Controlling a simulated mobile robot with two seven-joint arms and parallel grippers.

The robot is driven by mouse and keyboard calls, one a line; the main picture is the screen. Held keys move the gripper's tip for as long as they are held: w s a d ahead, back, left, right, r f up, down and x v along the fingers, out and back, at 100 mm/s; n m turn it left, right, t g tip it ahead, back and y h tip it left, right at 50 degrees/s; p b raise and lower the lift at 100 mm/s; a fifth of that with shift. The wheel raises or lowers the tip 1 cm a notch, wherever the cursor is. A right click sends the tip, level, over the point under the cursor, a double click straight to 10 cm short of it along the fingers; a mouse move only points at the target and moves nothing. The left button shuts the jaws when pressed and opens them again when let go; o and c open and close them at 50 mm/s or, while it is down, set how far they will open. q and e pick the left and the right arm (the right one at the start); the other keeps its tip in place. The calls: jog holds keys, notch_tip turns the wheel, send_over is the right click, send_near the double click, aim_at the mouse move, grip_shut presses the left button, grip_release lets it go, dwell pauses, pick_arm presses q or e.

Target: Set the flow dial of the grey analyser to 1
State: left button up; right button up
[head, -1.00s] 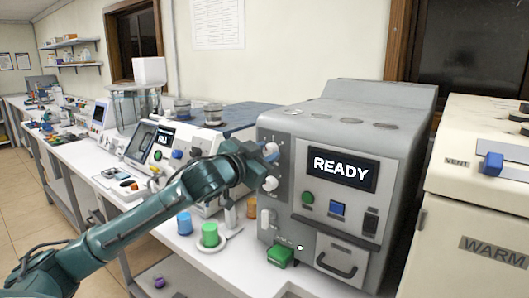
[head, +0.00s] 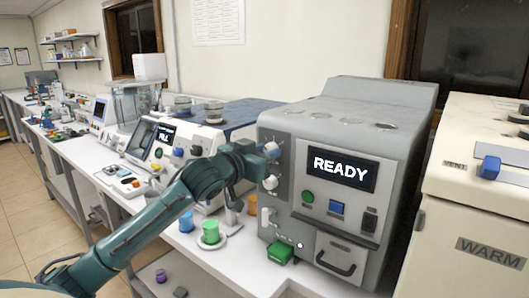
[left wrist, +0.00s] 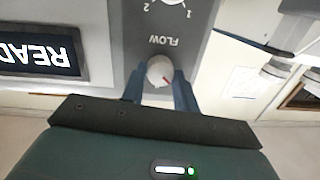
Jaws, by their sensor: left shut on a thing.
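The grey analyser (head: 310,125) stands on the bench with its screen (head: 341,168) reading READY. Two pale knobs sit one above the other at the left of its front. My left gripper (head: 264,157) is at the upper knob (head: 272,150); the lower knob (head: 271,182) is free. In the left wrist view my left gripper (left wrist: 160,88) is shut on a pale round knob (left wrist: 159,69), a finger on each side. The upside-down FLOW label (left wrist: 164,41) lies between this knob and the numerals 1 and 2.
A green block (head: 280,251) sits at the analyser's lower front. A green cup (head: 210,231) and a blue cup (head: 186,221) stand left of it. A white analyser (head: 178,140) is behind my arm. A cream WARM unit (head: 480,215) is close on the right.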

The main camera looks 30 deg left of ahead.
pick_arm(q)
jog(key=o, duration=0.6)
jog(key=shift+c, duration=0.2)
jog(key=o, duration=0.4)
pick_arm(e)
jog(key=shift+s+a, duration=0.1)
jog(key=shift+s, duration=0.15)
pick_arm(q)
jog(key=shift+s, duration=0.1)
jog(key=s+b, duration=0.4)
jog(key=s, duration=0.9)
jog(key=shift+a+r, duration=0.15)
jog(key=shift+r, duration=0.3)
pick_arm(e)
jog(key=shift+w+a+f+n+t+y, duration=0.3)
jog(key=shift+w+a+y, duration=0.15)
jog(key=shift+a, duration=0.25)
pick_arm(q)
jog(key=shift+f, duration=0.1)
pick_arm(e)
jog(key=shift+s, duration=0.1)
